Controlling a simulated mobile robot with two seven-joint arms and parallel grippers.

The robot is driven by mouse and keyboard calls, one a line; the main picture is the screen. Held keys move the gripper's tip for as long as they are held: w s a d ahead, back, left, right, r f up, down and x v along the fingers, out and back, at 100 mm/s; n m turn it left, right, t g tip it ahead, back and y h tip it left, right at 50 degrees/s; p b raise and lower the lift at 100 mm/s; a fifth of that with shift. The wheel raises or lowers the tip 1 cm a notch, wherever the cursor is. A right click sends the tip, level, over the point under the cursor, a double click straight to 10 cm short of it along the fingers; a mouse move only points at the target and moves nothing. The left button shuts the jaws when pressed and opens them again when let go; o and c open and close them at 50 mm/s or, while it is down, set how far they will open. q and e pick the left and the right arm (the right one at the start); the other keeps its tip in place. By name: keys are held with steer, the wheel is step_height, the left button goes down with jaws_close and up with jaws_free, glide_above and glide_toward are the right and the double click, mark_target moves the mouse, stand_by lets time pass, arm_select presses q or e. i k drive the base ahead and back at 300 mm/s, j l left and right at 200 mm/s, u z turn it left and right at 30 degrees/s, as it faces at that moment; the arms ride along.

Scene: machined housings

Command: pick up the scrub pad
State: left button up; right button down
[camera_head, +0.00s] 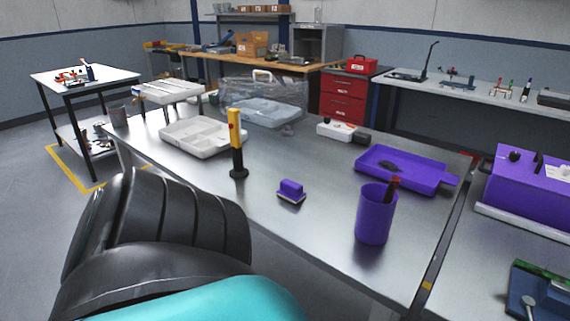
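The scrub pad appears to be the small purple block (291,187) with a paler underside, lying on the grey metal table (300,226) near its middle. It stands clear of the other things around it. Neither of my grippers shows in the head view. A black and teal part of my own arm fills the lower left and hides the table's near left part.
A yellow and black upright tool (236,140) stands left of the pad. A purple cup (374,216) holding a dark and red item stands to its right.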

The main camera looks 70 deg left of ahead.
mark_target(290, 190)
steer(key=k+j, duration=0.2)
steer(key=j, duration=0.2)
steer(key=k+j, duration=0.2)
steer(key=j, duration=0.25)
steer(key=k+j+z, duration=0.1)
steer(key=j, duration=0.3)
steer(key=k+j, duration=0.3)
steer(key=j, duration=0.1)
